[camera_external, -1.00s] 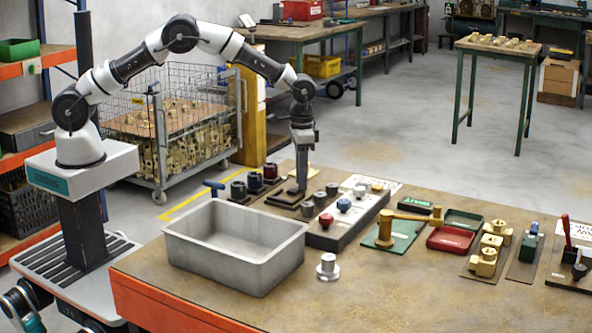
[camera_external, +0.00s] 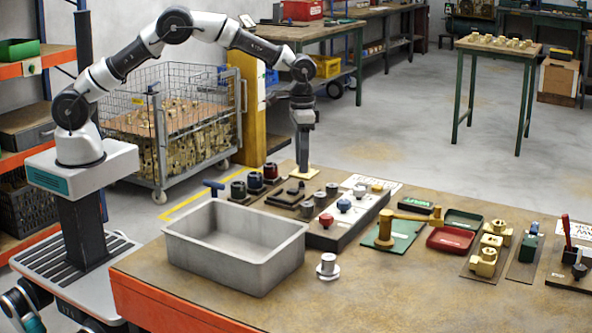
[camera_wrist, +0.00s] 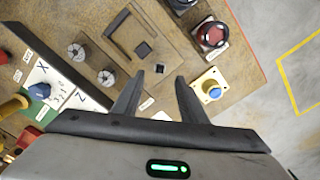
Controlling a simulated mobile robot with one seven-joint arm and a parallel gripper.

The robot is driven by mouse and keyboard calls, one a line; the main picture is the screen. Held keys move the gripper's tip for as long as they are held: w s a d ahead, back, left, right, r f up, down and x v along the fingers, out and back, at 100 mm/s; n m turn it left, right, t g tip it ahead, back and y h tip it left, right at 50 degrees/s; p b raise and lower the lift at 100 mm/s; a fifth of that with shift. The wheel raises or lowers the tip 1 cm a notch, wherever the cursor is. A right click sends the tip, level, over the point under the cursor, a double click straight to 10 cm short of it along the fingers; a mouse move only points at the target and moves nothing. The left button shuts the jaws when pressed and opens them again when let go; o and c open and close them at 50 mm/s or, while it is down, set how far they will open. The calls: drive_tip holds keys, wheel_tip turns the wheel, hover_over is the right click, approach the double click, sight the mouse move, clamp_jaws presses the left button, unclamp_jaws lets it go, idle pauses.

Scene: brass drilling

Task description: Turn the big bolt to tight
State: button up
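My gripper (camera_wrist: 156,90) is open and empty in the wrist view, its two dark fingers apart. It also shows in the external view (camera_external: 304,168), pointing down above the back of the bench. Ahead of the fingers, a dark square head (camera_wrist: 143,49) stands on a brown plate beside a dark angled bar. To the right of the fingers, a blue round knob (camera_wrist: 213,91) sits on a yellow plate (camera_wrist: 204,80). None of these is clearly marked as the big bolt, so I cannot tell which one it is.
Grey slotted cylinders (camera_wrist: 77,50) and a red-and-black knob (camera_wrist: 213,35) stand nearby. A grey bin (camera_external: 235,245) and a mallet (camera_external: 387,229) are on the bench.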

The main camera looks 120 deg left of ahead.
sight(302, 184)
wheel_tip(302, 184, up, 12)
drive_tip(key=shift+p, duration=0.4)
drive_tip(key=shift+r+p, duration=0.15)
drive_tip(key=shift+p, duration=0.5)
wheel_tip(302, 184, down, 18)
drive_tip(key=shift+r+b, duration=0.1)
drive_tip(key=shift+b, duration=0.45)
